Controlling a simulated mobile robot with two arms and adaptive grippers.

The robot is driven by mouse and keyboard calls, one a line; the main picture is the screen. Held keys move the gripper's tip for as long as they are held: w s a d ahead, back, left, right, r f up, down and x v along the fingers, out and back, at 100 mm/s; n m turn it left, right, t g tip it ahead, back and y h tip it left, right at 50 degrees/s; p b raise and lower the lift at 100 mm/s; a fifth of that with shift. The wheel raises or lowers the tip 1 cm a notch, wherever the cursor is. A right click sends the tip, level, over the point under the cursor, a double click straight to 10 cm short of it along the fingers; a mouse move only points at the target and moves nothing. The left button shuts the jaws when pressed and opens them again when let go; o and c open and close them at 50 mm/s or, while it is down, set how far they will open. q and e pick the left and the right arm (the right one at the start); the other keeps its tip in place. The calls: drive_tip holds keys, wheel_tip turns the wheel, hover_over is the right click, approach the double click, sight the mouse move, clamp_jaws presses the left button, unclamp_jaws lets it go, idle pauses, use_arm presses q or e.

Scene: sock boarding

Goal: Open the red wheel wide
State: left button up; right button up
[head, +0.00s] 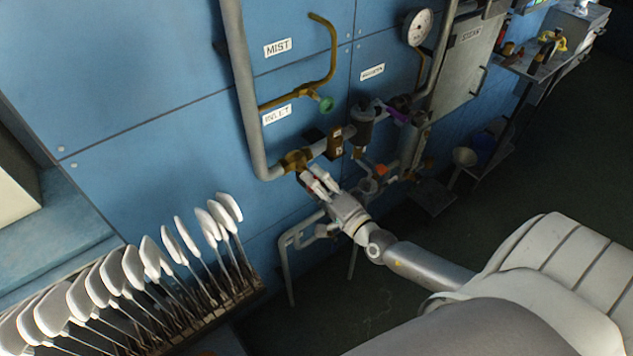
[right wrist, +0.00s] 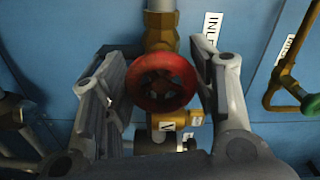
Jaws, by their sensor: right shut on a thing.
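The red wheel (right wrist: 163,82) is a round handwheel on the brass inlet valve (right wrist: 160,28), in the middle of the right wrist view. My right gripper (right wrist: 163,90) has one finger on each side of the wheel and is shut on its rim. In the head view the right gripper (head: 314,182) reaches the valve just below the brass fitting (head: 296,160). There its fingers hide most of the wheel. My left gripper is not in view.
Pipes, a grey vertical pipe (head: 244,90) and a steam gauge (head: 418,27) crowd the blue wall panel. A green handwheel (head: 326,104) sits on the mist line above. A rack of white sock boards (head: 112,272) stands at lower left.

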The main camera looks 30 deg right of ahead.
drive_tip(key=shift+f, duration=0.1)
idle(0.3)
drive_tip(key=o, duration=1)
drive_tip(key=shift+o, duration=0.2)
drive_tip(key=shift+s, duration=0.1)
drive_tip(key=s+d, duration=0.1)
drive_tip(key=s, duration=1.1)
drive_tip(key=shift+w, duration=0.1)
